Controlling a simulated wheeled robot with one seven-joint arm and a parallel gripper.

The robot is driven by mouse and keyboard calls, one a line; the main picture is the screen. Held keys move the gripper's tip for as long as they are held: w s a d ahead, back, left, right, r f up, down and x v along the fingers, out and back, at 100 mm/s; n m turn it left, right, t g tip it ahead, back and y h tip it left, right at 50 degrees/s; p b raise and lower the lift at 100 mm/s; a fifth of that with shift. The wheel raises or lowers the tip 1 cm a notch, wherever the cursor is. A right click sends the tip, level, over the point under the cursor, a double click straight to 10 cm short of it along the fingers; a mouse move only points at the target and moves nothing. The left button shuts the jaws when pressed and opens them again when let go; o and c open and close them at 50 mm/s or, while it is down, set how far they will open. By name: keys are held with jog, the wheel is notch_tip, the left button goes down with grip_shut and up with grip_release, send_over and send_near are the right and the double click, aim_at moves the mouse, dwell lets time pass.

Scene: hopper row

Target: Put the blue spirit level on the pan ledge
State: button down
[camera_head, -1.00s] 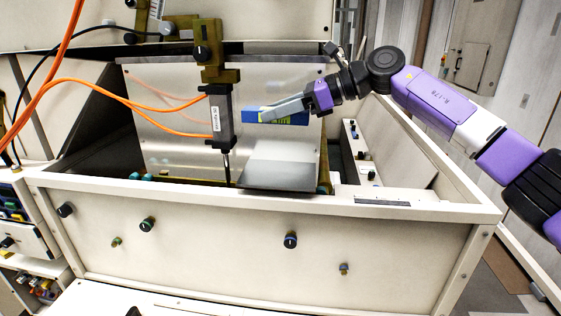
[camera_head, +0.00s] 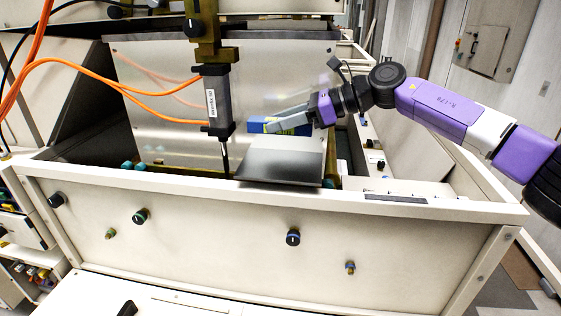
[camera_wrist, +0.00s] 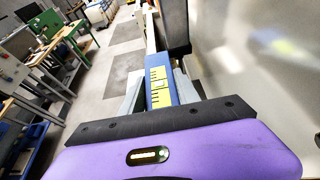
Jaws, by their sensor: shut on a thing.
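The blue spirit level (camera_head: 257,125) has a yellow-green label and is held between the grey fingers of my gripper (camera_head: 280,124). In the wrist view the level (camera_wrist: 161,82) points away from my gripper (camera_wrist: 160,95), with a finger on each side. A flat grey plate (camera_head: 282,163), which looks like the pan ledge, sits at the front inside the big cream bin. In the head view the level shows just above the plate's back edge; I cannot tell the exact gap. My fingers hide part of the level.
A dark cylinder (camera_head: 212,100) with orange cables hangs left of the level, its thin rod pointing down. A shiny panel (camera_head: 160,110) stands behind. The bin's front wall (camera_head: 250,225) carries several knobs. Its cream rim borders the plate's front.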

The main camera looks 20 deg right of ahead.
aim_at(281, 166)
notch_tip(281, 166, down, 9)
jog(key=shift+f+p, duration=0.15)
jog(key=shift+p, duration=0.5)
jog(key=shift+f, duration=0.1)
jog(key=shift+f, duration=0.1)
jog(key=c, duration=0.9)
grip_release()
jog(key=shift+r, duration=0.3)
jog(key=b+v, duration=0.3)
jog(key=v, duration=0.9)
jog(key=shift+s+f, duration=0.1)
jog(key=shift+f, duration=0.05)
